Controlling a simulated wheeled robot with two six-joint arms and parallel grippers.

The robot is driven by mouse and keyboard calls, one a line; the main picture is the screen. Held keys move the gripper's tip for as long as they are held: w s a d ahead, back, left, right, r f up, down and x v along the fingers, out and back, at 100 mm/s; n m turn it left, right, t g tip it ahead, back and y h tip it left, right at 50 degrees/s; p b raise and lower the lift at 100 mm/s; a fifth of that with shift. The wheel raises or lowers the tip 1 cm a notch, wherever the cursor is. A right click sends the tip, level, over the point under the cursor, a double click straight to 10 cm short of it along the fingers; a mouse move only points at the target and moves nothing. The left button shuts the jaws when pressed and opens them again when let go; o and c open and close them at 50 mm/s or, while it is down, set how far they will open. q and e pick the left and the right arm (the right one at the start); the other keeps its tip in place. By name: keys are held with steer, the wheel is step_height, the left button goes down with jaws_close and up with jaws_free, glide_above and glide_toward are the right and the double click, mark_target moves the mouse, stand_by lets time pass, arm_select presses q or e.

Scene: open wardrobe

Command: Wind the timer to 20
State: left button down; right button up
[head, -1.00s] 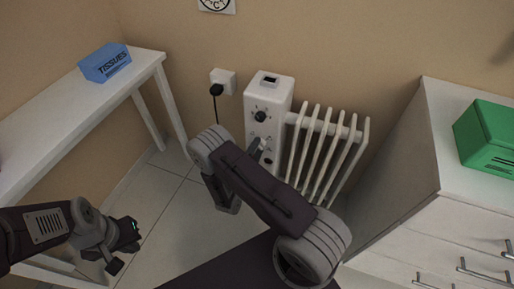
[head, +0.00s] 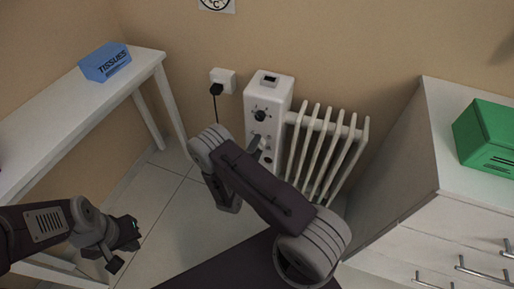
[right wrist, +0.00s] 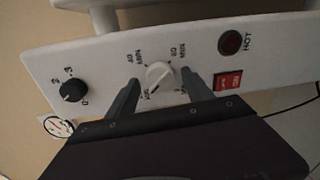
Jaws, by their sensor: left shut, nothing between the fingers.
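The white timer knob (right wrist: 159,74) sits on the heater's control panel in the right wrist view, ringed by minute marks. The marks are too small and partly covered to read its setting surely. My right gripper (right wrist: 160,80) is open, one finger on each side of the knob, with gaps showing between fingers and knob. In the head view my right gripper (head: 261,144) is at the front of the white heater (head: 272,88), partly hidden by my own arm. My left gripper (head: 128,246) is shut and empty, low at the left, away from the heater.
The panel also has a black numbered knob (right wrist: 72,91), a red switch (right wrist: 228,82) and a dark HOT lamp (right wrist: 230,42). A plug and socket (head: 222,82) are on the wall. A table with a blue tissue box (head: 105,63) is left, drawers with a green box (head: 489,136) right.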

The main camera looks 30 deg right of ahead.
steer(key=p+v, duration=0.2)
steer(key=v, duration=0.7)
steer(key=shift+p, duration=0.4)
